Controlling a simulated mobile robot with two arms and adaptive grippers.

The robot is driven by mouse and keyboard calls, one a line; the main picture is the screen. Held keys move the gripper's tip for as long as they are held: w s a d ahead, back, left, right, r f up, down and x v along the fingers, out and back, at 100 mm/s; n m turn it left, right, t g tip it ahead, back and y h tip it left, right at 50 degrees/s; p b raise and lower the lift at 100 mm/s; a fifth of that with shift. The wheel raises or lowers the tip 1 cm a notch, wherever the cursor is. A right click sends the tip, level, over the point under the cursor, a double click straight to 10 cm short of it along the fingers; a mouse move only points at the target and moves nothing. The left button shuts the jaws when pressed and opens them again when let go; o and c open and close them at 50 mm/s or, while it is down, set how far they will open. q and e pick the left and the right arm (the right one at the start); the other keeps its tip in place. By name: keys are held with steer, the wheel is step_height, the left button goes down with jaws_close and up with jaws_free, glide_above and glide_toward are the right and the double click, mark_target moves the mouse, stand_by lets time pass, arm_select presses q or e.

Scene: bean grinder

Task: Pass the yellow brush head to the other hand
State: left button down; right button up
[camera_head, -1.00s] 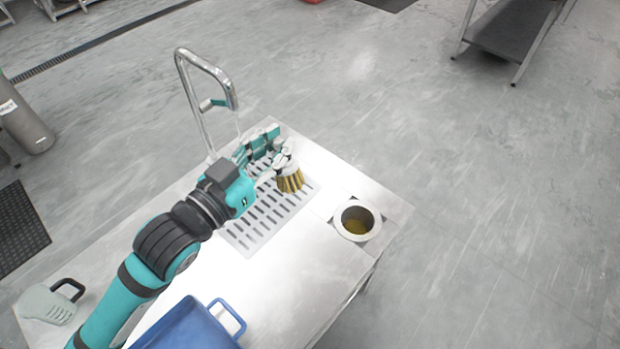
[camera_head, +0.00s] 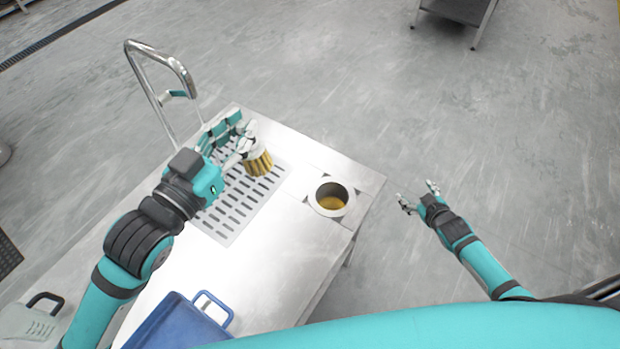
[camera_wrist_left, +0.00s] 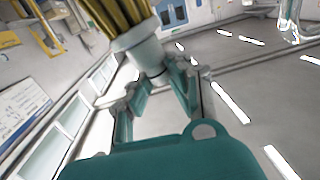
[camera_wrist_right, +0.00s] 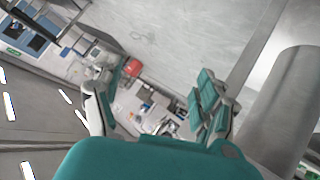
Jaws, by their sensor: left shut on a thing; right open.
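The yellow brush head (camera_head: 258,163) has yellow bristles and a pale round base. My left gripper (camera_head: 240,145) is shut on it and holds it over the slotted drain plate, bristles toward the table. In the left wrist view the brush head (camera_wrist_left: 140,38) sits between the fingers, held by its pale base, bristles pointing away. My right gripper (camera_head: 418,197) is open and empty, off the right side of the table, well apart from the brush head. In the right wrist view the right gripper (camera_wrist_right: 160,105) has its fingers spread with nothing between them.
A steel table has a slotted drain plate (camera_head: 229,217) and a round hole with a brownish bottom (camera_head: 331,197).

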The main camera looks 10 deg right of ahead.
steer(key=w+a+r+n+t+y, duration=0.1)
steer(key=w+a+r+t+y, duration=0.2)
steer(key=r, duration=0.7)
steer(key=n+g+y, duration=0.2)
steer(key=n+y, duration=0.2)
steer(key=y, duration=0.7)
glide_toward(264, 160)
steer(key=x, duration=1.3)
steer(key=shift+s, duration=0.1)
